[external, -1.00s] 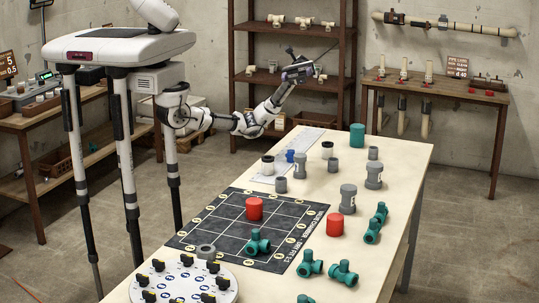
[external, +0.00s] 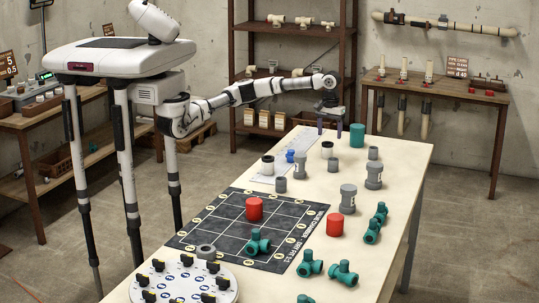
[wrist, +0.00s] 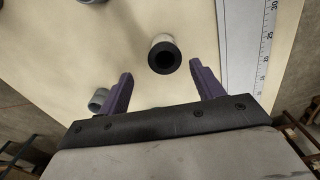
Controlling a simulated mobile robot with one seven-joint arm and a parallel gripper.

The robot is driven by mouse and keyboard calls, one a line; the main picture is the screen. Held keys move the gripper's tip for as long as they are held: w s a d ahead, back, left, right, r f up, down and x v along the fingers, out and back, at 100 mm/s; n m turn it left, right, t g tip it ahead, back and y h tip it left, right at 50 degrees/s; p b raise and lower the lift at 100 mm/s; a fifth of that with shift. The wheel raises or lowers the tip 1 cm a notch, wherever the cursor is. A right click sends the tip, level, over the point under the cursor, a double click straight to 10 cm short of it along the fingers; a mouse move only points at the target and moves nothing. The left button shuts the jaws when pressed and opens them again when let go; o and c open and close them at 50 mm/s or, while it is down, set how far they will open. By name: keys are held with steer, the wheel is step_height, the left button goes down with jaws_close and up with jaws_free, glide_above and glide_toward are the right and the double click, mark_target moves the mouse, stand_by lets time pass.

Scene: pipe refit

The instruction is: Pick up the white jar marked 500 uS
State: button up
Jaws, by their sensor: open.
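A white cylinder with a black, hollow-looking top (external: 327,150) stands upright on the table, near the ruler strip. It shows in the wrist view (wrist: 163,56) ahead of the fingertips, roughly between their lines. A similar white, black-topped piece (external: 268,165) stands nearer the mat. I can read no 500 uS mark on either, so I cannot tell which is the named jar. My gripper (external: 329,126) is open and empty, pointing down over the table's far end, just beyond the first cylinder. Its purple fingers are wide apart in the wrist view (wrist: 161,86) and touch nothing.
A teal cylinder (external: 357,136) stands close to the right of my gripper. A grey cup (external: 333,165) and a blue piece (external: 290,156) are near the white cylinder. The ruler strip (wrist: 243,45) lies to its right in the wrist view. A shelf (external: 290,82) stands behind.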

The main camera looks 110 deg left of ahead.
mark_target(327, 149)
step_height(327, 149, down, 3)
steer(key=shift+f, duration=0.1)
steer(key=shift+s+f+p, duration=0.2)
steer(key=shift+f+p, duration=0.2)
steer(key=shift+f, duration=0.9)
steer(key=shift+s+f+p, duration=0.15)
steer(key=shift+f+p, duration=0.25)
steer(key=shift+f, duration=0.9)
steer(key=c, duration=1.1)
